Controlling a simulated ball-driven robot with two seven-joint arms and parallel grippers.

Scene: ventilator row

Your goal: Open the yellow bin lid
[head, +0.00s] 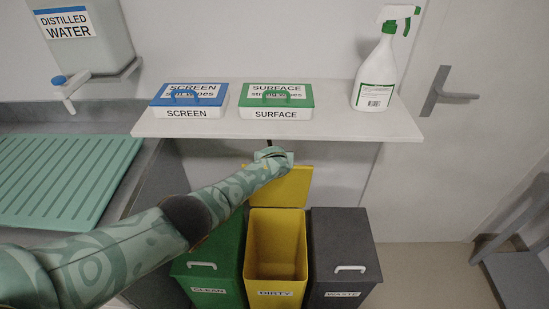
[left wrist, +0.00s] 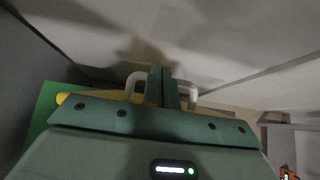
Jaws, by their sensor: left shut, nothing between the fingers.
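The yellow bin (head: 275,245), labelled DIRTY, stands between two other bins, and I see down into its open inside. Its yellow lid (head: 287,188) is raised, tilted up at the back of the bin below the shelf. My left gripper (head: 270,146) is at the lid's upper edge, just under the shelf's front edge. In the left wrist view its fingers (left wrist: 164,84) are shut together with nothing between them. The lid's white handle (left wrist: 134,84) shows on both sides of the fingers; whether they touch it I cannot tell. My right gripper is not in view.
A green bin (head: 212,262) labelled CLEAN and a grey bin (head: 343,255) labelled WASTE flank it, both closed. A white shelf (head: 345,126) above carries two wipe boxes and a spray bottle (head: 377,75). Open floor lies to the right, before a door.

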